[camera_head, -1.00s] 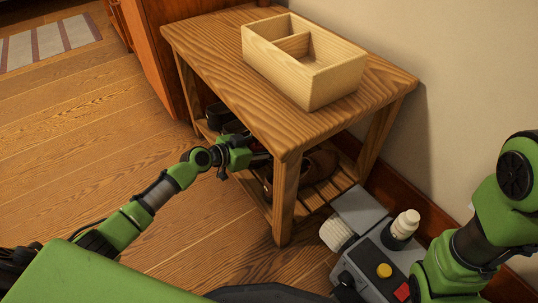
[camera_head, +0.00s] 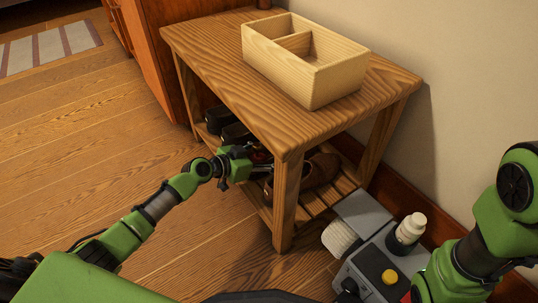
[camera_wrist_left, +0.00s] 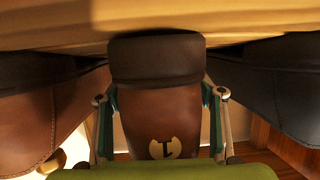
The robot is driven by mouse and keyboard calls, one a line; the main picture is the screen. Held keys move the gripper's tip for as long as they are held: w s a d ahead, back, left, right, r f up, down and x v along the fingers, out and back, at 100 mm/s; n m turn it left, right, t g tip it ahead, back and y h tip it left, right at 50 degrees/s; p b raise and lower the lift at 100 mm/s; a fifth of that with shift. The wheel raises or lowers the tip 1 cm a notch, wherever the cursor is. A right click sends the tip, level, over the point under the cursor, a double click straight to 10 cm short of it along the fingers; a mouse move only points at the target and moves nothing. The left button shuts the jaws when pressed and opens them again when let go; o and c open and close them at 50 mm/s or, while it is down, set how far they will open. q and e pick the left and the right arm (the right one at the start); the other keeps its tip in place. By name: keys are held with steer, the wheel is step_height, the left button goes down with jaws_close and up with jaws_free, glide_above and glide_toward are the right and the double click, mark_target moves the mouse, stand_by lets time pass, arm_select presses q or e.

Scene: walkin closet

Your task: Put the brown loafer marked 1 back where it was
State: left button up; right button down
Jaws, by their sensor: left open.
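The brown loafer marked 1 (camera_wrist_left: 158,100) fills the middle of the left wrist view, its pale round "1" mark upside down in the picture and its dark band at the top. My left gripper (camera_wrist_left: 161,125) is open, with one finger on each side of this loafer; I cannot tell whether they touch it. In the head view my left gripper (camera_head: 262,160) reaches under the top of the wooden shoe bench (camera_head: 225,70), at the lower shelf. There the marked loafer is mostly hidden by the gripper. My right arm shows at the right, its gripper out of view.
Another brown shoe (camera_wrist_left: 38,125) and a dark shoe (camera_wrist_left: 275,90) flank the marked loafer closely. In the head view a brown shoe (camera_head: 322,168) sits by the front bench leg (camera_head: 284,205). A divided wooden box (camera_head: 290,75) stands on top.

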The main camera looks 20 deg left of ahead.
arm_select(q)
steer(key=shift+r+p, duration=0.2)
steer(key=shift+p, duration=0.1)
steer(key=p+v, duration=0.3)
steer(key=v, duration=0.7)
steer(key=shift+s+a, duration=0.2)
steer(key=shift+s, duration=0.1)
steer(key=shift+s+a+r+p, duration=0.3)
steer(key=shift+s+p, duration=0.05)
steer(key=shift+s, duration=0.1)
